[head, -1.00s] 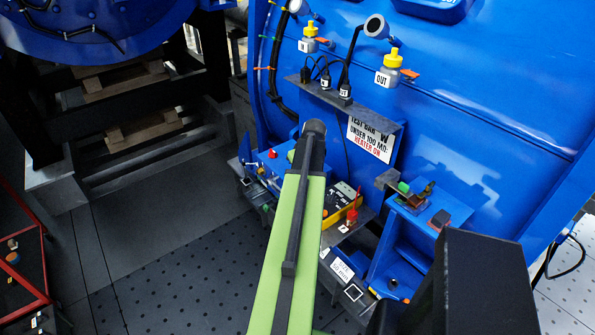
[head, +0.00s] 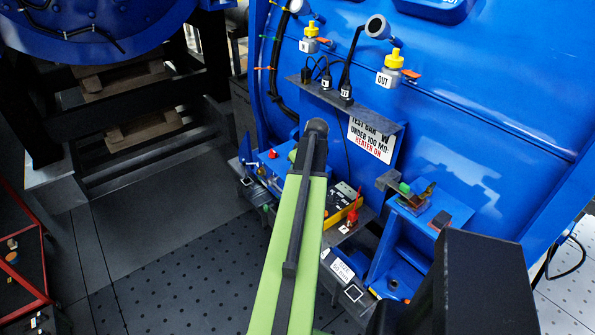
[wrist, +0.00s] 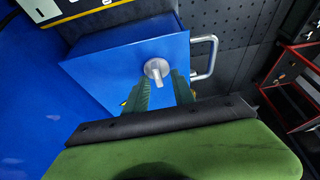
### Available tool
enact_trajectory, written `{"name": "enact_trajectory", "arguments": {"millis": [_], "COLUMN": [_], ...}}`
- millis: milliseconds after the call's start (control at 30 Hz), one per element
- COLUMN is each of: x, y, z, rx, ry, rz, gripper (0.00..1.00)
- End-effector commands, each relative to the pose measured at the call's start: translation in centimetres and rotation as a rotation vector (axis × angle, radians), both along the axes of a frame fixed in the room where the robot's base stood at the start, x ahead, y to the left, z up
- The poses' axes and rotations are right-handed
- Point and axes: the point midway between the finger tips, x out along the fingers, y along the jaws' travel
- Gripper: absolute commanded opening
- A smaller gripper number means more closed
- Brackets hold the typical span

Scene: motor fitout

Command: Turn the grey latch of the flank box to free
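The flank box (wrist: 125,60) is a blue box in the wrist view. The grey latch (wrist: 157,69) is a round knob with a short lever on its face, and the lever points down in the picture. My gripper (wrist: 163,84) is open, with its two dark green fingers apart. Their tips are close to the latch, one to each side of its lever. I cannot tell whether they touch it. In the head view my green arm hides my gripper, and I cannot make out the latch there.
A pale handle (wrist: 208,57) stands out from the box, just right of the latch. A yellow-edged panel (wrist: 75,10) lies above the box. A red-framed rack (wrist: 290,85) is at the right. In the head view, a sign (head: 371,138) hangs on the blue housing, and dark floor (head: 170,265) is clear at left.

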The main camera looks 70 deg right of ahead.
Motion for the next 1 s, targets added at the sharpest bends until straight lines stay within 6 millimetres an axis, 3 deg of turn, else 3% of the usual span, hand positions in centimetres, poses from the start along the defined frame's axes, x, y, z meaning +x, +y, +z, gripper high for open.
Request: {"name": "enact_trajectory", "arguments": {"millis": [300, 467, 1000], "x": [-0.2, -0.6, -4.2], "y": [0.1, 0.3, 2.7], "z": [0.1, 1.3, 12.6], "rx": [0.002, 0.002, 0.002], "ry": [0.003, 0.003, 0.002], "rz": [-0.002, -0.003, -0.003], "gripper": [0.32, 0.32, 0.32]}}
